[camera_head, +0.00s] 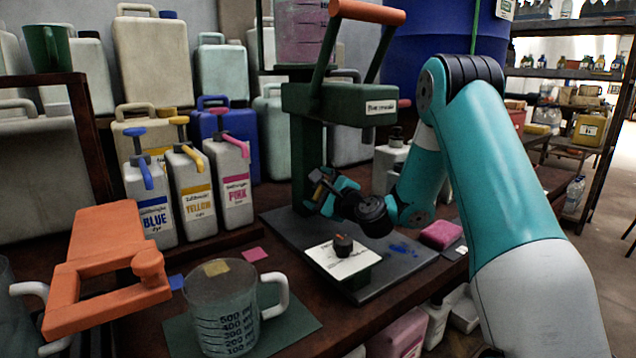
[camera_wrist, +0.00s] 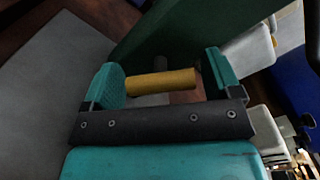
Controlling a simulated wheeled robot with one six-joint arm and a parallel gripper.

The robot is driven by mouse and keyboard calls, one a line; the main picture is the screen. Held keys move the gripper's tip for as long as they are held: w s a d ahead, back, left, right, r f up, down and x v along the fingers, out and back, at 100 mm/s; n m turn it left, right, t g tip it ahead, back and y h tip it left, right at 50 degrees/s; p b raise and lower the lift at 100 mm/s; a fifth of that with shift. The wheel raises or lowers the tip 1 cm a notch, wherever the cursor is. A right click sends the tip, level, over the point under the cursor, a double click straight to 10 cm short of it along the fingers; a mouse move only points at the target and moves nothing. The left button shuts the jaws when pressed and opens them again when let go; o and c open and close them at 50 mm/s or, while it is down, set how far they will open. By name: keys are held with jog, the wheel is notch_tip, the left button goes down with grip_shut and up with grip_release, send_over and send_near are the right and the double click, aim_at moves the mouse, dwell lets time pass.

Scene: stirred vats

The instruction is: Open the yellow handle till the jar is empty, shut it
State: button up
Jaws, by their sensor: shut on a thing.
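In the wrist view the yellow handle (camera_wrist: 160,83), a short bar, lies between the two teal fingers of my gripper (camera_wrist: 164,80). The gripper is shut on it. In the head view my gripper (camera_head: 328,192) is at the green stand (camera_head: 340,103), below its top block, and the handle is mostly hidden by the fingers. A clear graduated jar (camera_head: 304,32) sits on top of the stand with pinkish-purple content showing. Its upper edge is out of frame, and an orange-topped lever partly covers it.
A measuring jug (camera_head: 225,305) stands front left beside an orange clamp-like piece (camera_head: 105,262). Blue, yellow and pink dye bottles (camera_head: 193,190) stand behind. A pink sponge (camera_head: 441,234) lies right.

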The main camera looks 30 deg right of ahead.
jog(key=m+p, duration=0.1)
jog(key=m, duration=0.1)
jog(key=m+p, duration=0.4)
jog(key=shift+d+m, duration=0.25)
jog(key=shift+m, duration=0.15)
jog(key=m+p, duration=0.2)
jog(key=m, duration=0.2)
jog(key=shift+f+m+p, duration=0.15)
jog(key=shift+m+p, duration=0.15)
jog(key=shift+p, duration=0.05)
jog(key=shift+a, duration=0.1)
jog(key=o, duration=0.8)
jog(key=shift+c, duration=0.2)
